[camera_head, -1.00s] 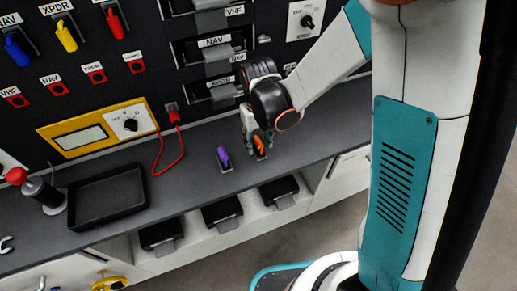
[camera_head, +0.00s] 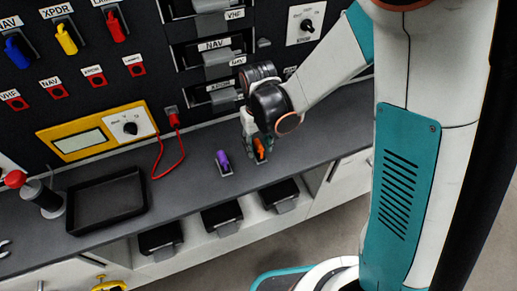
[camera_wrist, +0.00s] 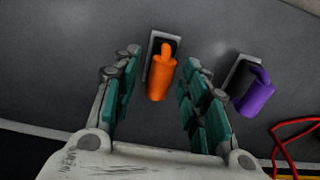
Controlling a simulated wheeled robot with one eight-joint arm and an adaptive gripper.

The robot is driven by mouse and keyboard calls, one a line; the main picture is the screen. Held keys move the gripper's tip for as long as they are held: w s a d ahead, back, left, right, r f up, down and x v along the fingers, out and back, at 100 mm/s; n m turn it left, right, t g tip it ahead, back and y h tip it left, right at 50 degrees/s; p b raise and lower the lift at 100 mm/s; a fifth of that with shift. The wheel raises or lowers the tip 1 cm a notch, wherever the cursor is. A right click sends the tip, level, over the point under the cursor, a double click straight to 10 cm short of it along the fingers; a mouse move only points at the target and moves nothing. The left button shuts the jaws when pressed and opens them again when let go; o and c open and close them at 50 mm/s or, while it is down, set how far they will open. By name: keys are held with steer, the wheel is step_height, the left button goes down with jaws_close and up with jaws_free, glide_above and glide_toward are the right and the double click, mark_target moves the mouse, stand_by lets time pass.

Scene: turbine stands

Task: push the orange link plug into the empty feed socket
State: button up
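The orange link plug (camera_head: 259,150) sits in a small grey holder on the dark bench top, in front of the panel. In the wrist view the orange plug (camera_wrist: 161,77) stands between my two fingers, with clear gaps on both sides. My gripper (camera_wrist: 154,90) is open around it and points down at the bench; it also shows in the head view (camera_head: 255,138). Several small red sockets line the panel, one labelled VHF (camera_head: 16,103) and one NAV (camera_head: 54,90). I cannot tell which socket is the feed socket.
A purple plug (camera_head: 223,160) in a like holder stands close to the left of the orange one. A red cord (camera_head: 182,150) hangs from the panel onto the bench. A black tray (camera_head: 108,200) lies further left. Dark bins (camera_head: 222,217) sit below the bench edge.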

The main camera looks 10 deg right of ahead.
mark_target(259, 143)
jaws_close()
steer(key=shift+r+p, duration=0.45)
steer(key=shift+r, duration=0.25)
steer(key=shift+r+p, duration=0.5)
steer(key=shift+r, duration=0.3)
steer(key=shift+d, duration=0.1)
